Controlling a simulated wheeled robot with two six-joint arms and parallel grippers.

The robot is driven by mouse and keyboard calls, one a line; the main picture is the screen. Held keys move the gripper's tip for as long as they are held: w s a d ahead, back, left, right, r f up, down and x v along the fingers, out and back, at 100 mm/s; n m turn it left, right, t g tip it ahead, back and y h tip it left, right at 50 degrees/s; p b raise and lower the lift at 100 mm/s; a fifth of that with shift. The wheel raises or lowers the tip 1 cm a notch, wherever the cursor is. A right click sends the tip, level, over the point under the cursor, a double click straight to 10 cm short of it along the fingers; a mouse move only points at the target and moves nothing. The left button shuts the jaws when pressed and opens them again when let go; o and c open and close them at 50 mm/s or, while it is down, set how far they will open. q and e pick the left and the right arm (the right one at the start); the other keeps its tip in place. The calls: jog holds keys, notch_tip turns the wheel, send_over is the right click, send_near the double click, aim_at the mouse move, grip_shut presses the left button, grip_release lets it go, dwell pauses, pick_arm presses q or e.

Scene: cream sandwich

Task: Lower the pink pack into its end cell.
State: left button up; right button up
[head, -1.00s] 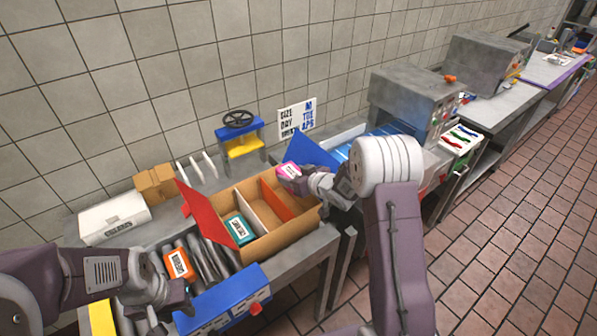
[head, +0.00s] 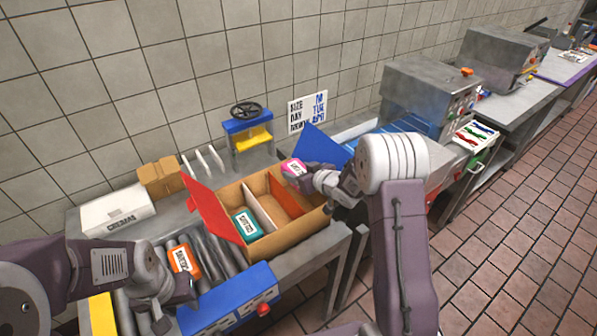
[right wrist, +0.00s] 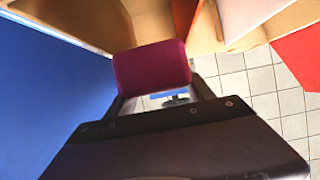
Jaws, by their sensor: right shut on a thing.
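The pink pack (head: 293,168) is held up over the back right part of the open cardboard box (head: 282,243). My right gripper (head: 300,172) is shut on it. In the right wrist view the pack (right wrist: 152,68) shows as a dark magenta block at the fingertips, with box walls beyond it. A white divider (head: 260,212) and an orange-red divider (head: 287,197) split the box into cells. A teal pack (head: 246,224) lies in the left cell. The right end cell is partly hidden by my right gripper and arm. My left gripper (head: 170,313) is low at the left; its jaws are unclear.
The box has a raised red flap (head: 208,208) at left and a blue flap (head: 318,146) at the back right. An orange pack (head: 184,260) lies on the rollers beside a blue panel (head: 230,298). A white carton (head: 117,212) stands at the back left.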

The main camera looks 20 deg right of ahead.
jog(key=shift+r, duration=0.1)
jog(key=shift+w, duration=0.1)
jog(key=o, duration=1.5)
pick_arm(q)
jog(key=shift+f+b, duration=0.3)
pick_arm(e)
jog(key=v, duration=0.9)
pick_arm(q)
jog(key=shift+r+p, duration=0.45)
jog(key=shift+p, duration=0.05)
notch_tip(320, 180, up, 9)
jog(key=p, duration=0.9)
pick_arm(e)
notch_tip(320, 180, up, 10)
